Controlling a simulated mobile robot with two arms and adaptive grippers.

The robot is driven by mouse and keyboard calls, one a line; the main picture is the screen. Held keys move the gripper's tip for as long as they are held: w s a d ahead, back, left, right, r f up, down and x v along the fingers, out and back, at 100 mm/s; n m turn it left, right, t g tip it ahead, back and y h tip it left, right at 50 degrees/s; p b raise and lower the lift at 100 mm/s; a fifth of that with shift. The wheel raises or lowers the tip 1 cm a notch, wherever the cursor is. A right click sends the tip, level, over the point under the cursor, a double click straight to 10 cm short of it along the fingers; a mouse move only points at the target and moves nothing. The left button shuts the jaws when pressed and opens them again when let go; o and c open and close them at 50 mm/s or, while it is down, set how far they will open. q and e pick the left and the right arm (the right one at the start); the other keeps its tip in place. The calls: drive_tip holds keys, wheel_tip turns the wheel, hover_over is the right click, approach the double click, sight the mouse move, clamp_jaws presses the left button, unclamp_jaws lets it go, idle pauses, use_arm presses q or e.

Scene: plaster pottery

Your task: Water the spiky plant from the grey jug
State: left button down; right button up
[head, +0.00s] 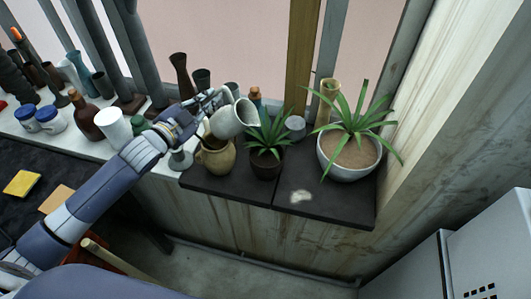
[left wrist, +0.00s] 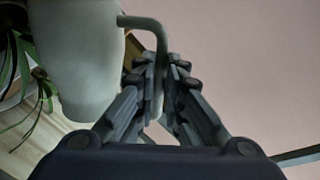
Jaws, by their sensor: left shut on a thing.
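The grey jug (head: 234,118) is held up by my left gripper (head: 203,105) at the left of its body. It is tilted, with its mouth towards the right. In the left wrist view the jug (left wrist: 82,60) fills the upper left, and the fingers (left wrist: 160,75) are closed around its handle. A small spiky plant (head: 267,135) in a dark pot stands just right of and below the jug. A larger spiky plant (head: 352,125) in a white bowl stands further right. I cannot tell whether water is flowing. My right gripper is not in view.
A tan pitcher (head: 217,158) stands under the jug, beside the small plant. A small grey cup (head: 295,126) stands between the plants. The dark shelf (head: 330,207) has bare room in front. Bottles and a white cup (head: 113,126) crowd the left ledge.

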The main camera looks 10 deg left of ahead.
use_arm(q)
drive_tip(key=shift+r, duration=0.1)
idle(0.4)
drive_tip(key=shift+a+f+b, duration=0.15)
drive_tip(key=shift+f+b, duration=0.15)
drive_tip(key=shift+f, duration=0.15)
drive_tip(key=a+f+n+h+b, duration=0.1)
drive_tip(key=a+f+n+b, duration=0.1)
drive_tip(key=a+f+n, duration=0.15)
drive_tip(key=shift+w+a+r+n+t+p, duration=0.1)
drive_tip(key=shift+w+r+n+t+p, duration=0.05)
drive_tip(key=shift+r+n+p, duration=0.7)
drive_tip(key=shift+w+a+r+n+t+p, duration=0.1)
drive_tip(key=shift+w+r+n+p, duration=0.05)
drive_tip(key=shift+r+n+p, duration=0.75)
drive_tip(key=shift+w+a+r+n+t+p, duration=0.15)
drive_tip(key=shift+r+n+p, duration=0.45)
drive_tip(key=shift+r, duration=0.4)
drive_tip(key=shift+d+r, duration=0.1)
idle(0.4)
